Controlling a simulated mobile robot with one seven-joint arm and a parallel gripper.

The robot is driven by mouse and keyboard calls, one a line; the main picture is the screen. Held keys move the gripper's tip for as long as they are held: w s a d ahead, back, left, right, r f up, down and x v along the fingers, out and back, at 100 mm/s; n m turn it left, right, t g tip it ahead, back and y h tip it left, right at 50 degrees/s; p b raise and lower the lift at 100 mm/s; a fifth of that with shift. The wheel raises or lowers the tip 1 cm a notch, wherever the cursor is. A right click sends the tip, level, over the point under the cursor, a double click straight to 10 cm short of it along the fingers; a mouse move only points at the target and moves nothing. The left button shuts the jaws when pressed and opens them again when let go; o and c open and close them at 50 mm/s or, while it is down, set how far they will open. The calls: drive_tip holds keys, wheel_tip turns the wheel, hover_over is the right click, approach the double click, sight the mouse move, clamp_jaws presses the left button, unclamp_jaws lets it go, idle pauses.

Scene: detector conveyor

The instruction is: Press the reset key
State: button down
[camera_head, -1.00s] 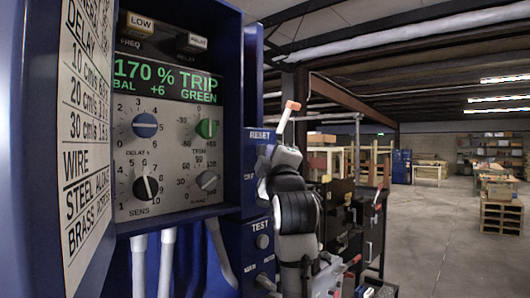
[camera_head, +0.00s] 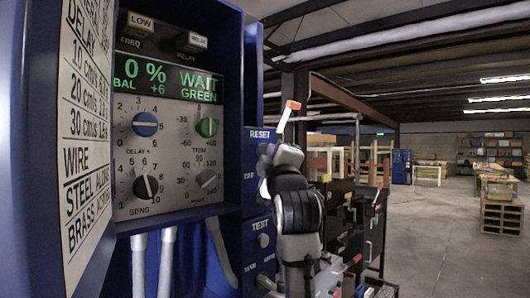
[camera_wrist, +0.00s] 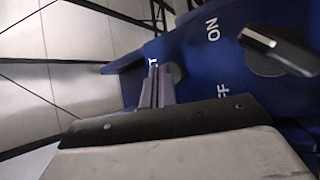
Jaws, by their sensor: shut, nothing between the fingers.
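The blue control box (camera_head: 258,215) stands beside the panel in the head view, with a RESET label near its top. My arm hides the key below that label in the head view. In the wrist view, a dark round key (camera_wrist: 174,74) sits on the blue face beside a partly hidden label, probably RESET. My gripper (camera_wrist: 158,80) is shut and empty, its fingertips at the left edge of this key. I cannot tell whether they touch it. The panel display (camera_head: 165,80) reads 0 %, WAIT, BAL +6, GREEN.
A black rotary switch (camera_wrist: 278,46) between ON and OFF marks lies right of the key in the wrist view. A TEST button (camera_head: 263,241) is lower on the box. The open panel door (camera_head: 85,150) stands at left. Open floor (camera_head: 430,240) lies at right.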

drive_tip(key=shift+s+d, duration=0.3)
drive_tip(key=shift+d, duration=0.05)
drive_tip(key=s+d, duration=0.1)
drive_tip(key=d, duration=0.1)
drive_tip(key=s+d+b, duration=0.1)
drive_tip(key=s+d, duration=0.1)
idle(0.5)
idle(0.6)
